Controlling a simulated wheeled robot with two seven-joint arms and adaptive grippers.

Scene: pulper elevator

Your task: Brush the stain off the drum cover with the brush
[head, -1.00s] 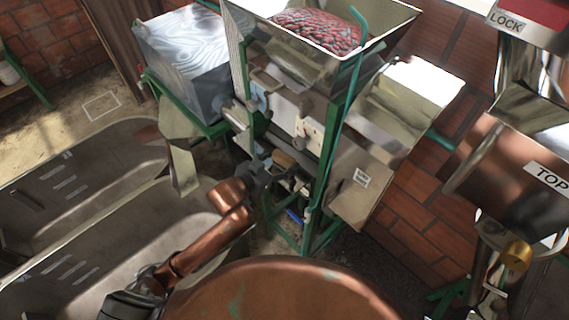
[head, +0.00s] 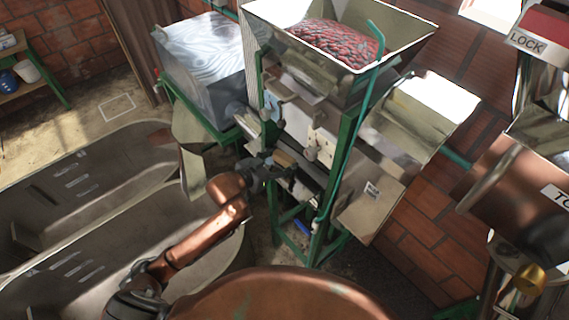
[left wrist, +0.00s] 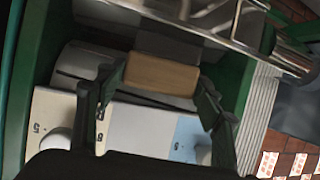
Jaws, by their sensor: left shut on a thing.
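The brush (head: 284,158) shows as a light wooden block, seen also in the left wrist view (left wrist: 163,75). My left gripper (head: 273,164) is shut on it, with one dark finger at each end in the left wrist view (left wrist: 159,84). The brush is inside the green frame of the pulper, below the hopper. A pale, curved surface (left wrist: 85,62) beside the brush in the left wrist view may be the drum cover. Dark lines cross it, but I cannot make out a stain for sure. Bristles and any contact are hidden. My right gripper is not in view.
The hopper (head: 262,35) above holds red cherries (head: 335,42). Green frame posts (head: 337,150) and white numbered plates with knobs (left wrist: 125,130) stand close around the gripper. Metal tanks (head: 90,190) lie left. A metal chute (head: 372,205) is at right.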

